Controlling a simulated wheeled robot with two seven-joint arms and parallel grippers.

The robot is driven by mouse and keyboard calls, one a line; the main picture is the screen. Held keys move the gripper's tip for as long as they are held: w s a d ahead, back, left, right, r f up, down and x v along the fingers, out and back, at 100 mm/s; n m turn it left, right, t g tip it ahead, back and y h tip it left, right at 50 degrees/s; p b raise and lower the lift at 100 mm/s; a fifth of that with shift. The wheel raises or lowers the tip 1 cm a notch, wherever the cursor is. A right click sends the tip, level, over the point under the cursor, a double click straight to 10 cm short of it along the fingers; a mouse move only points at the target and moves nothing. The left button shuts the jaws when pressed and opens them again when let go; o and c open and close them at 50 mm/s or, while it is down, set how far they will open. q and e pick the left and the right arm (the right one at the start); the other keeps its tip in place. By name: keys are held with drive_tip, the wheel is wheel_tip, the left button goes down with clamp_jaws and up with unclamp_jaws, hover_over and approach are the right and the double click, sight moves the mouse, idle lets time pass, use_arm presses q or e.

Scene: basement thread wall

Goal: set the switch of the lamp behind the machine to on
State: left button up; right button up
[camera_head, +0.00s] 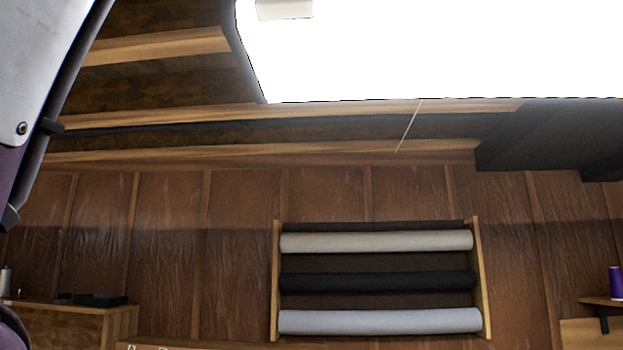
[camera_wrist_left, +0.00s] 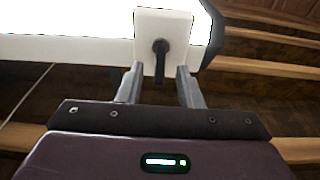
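The lamp (camera_head: 440,55) is a large, glaring white panel with a dark frame across the top of the head view. A small white switch box (camera_head: 285,9) shows at its upper left edge. In the left wrist view the white switch box (camera_wrist_left: 176,22) stands in front of the bright panel (camera_wrist_left: 65,47). Its dark lever (camera_wrist_left: 160,48) has a rounded knob and a stem pointing down in the picture. My left gripper (camera_wrist_left: 160,73) is open, its fingers apart on either side below the lever. I cannot tell whether they touch the box. My right gripper is out of view.
A wooden rack (camera_head: 277,285) with cloth rolls hangs on the panelled wall. A thin cord (camera_head: 408,125) hangs below the lamp. A wooden cabinet (camera_head: 120,322) stands at lower left. A purple spool (camera_head: 615,281) sits on a shelf at right. Wooden beams cross the ceiling.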

use_arm(q)
drive_tip(key=s, duration=0.3)
drive_tip(key=s+b, duration=0.1)
drive_tip(key=s, duration=0.1)
drive_tip(key=shift+s+f, duration=0.35)
drive_tip(key=shift+f, duration=0.05)
drive_tip(key=shift+w, duration=0.1)
